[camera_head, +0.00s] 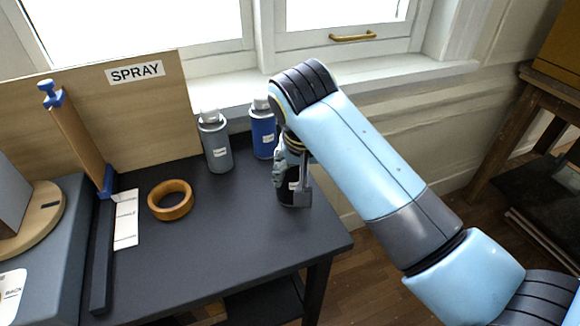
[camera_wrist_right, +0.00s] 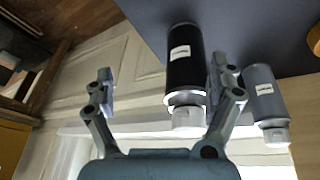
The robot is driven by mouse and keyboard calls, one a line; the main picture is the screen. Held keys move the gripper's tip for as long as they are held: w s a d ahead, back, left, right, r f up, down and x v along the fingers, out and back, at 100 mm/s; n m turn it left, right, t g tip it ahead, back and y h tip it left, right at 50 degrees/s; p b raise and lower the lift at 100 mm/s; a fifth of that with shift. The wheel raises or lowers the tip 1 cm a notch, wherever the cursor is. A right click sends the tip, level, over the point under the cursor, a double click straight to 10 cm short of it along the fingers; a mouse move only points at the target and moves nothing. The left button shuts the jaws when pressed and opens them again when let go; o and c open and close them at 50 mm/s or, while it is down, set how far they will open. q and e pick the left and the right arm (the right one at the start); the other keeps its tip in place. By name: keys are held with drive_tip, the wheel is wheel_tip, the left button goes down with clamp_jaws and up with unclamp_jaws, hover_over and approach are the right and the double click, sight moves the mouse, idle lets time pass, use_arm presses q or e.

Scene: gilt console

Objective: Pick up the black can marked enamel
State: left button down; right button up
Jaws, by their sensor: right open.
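The black can (camera_head: 287,197) stands on the dark table near its right end, largely hidden by my right gripper (camera_head: 291,184). In the right wrist view the black can (camera_wrist_right: 187,65) shows a white label, too small to read, and a white cap. My right gripper (camera_wrist_right: 161,72) is open there, with the can between its fingers in the picture, closer to the right finger. I cannot tell whether that finger touches it. My left gripper is not in view.
A blue can (camera_head: 262,131) and a grey can (camera_head: 215,146) stand behind, near the window sill. The grey can (camera_wrist_right: 264,95) is close beside the right finger in the wrist view. A tan ring (camera_head: 170,200) lies on the table (camera_head: 220,255), whose front middle is clear.

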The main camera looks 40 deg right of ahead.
drive_tip(key=w+r+m, duration=0.1)
drive_tip(key=r, duration=0.1)
drive_tip(key=w+r+m+p, duration=0.1)
drive_tip(key=w+r, duration=0.1)
drive_tip(key=r, duration=0.1)
drive_tip(key=w+r+m, duration=0.2)
drive_tip(key=r, duration=0.1)
drive_tip(key=shift+w+a+r+h, duration=0.2)
drive_tip(key=shift+a+r+h, duration=0.05)
drive_tip(key=shift+a+h, duration=0.05)
drive_tip(key=x, duration=0.4)
drive_tip(key=shift+d+f+p, duration=0.2)
drive_tip(key=shift+f+p, duration=0.1)
drive_tip(key=shift+p, duration=0.05)
drive_tip(key=shift+w+p+x, duration=0.2)
drive_tip(key=shift+p+x, duration=0.1)
drive_tip(key=shift+x, duration=1.1)
drive_tip(key=shift+w+p+x, duration=0.25)
drive_tip(key=shift+x, duration=1.1)
drive_tip(key=shift+a, duration=0.15)
drive_tip(key=c, duration=1.7)
drive_tip(key=shift+r, duration=0.1)
drive_tip(key=shift+c, duration=0.7)
drive_tip(key=shift+r, duration=0.1)
